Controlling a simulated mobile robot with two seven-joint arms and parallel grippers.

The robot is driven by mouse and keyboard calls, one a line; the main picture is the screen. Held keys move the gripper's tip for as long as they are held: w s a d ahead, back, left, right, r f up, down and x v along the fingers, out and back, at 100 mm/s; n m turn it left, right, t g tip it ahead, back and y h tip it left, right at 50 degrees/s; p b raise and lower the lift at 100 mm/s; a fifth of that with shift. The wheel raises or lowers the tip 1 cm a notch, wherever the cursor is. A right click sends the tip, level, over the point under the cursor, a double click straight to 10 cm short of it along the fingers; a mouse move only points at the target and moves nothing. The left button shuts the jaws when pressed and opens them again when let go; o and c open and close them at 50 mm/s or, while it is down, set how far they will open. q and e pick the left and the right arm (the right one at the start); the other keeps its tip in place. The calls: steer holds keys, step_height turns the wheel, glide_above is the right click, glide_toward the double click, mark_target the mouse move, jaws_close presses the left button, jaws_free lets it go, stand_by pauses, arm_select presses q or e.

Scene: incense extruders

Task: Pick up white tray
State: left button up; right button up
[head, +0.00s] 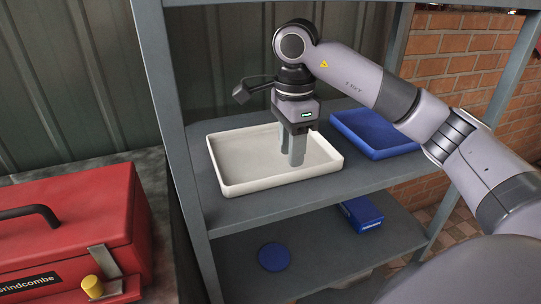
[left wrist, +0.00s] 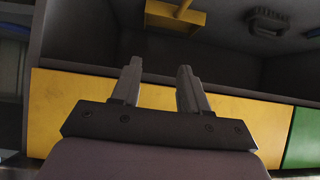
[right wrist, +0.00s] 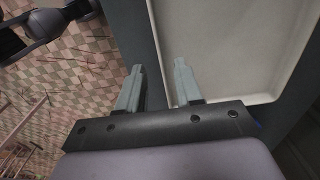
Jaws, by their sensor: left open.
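The white tray (head: 270,185) is a shallow rectangular tray lying flat on the upper grey shelf. Its pale floor and rim also show in the right wrist view (right wrist: 235,45). My right gripper (head: 294,160) points down at the tray, near its front side. In the right wrist view its two fingers (right wrist: 157,80) are apart, with the tray's near rim running between them. I cannot tell how far down the fingertips reach. My left gripper (left wrist: 157,80) is open and empty, in front of a yellow panel; it is not visible in the head view.
A blue tray (head: 375,140) lies right of the white one. The lower shelf holds a round blue disc (head: 274,257) and a blue box (head: 360,214). Grey shelf posts (head: 175,130) flank the tray. A red toolbox (head: 70,235) stands at left. A yellow panel (left wrist: 60,110) faces my left gripper.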

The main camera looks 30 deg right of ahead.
step_height(320, 180, down, 5)
steer(key=shift+f, duration=0.1)
steer(key=shift+c, duration=0.3)
jaws_close()
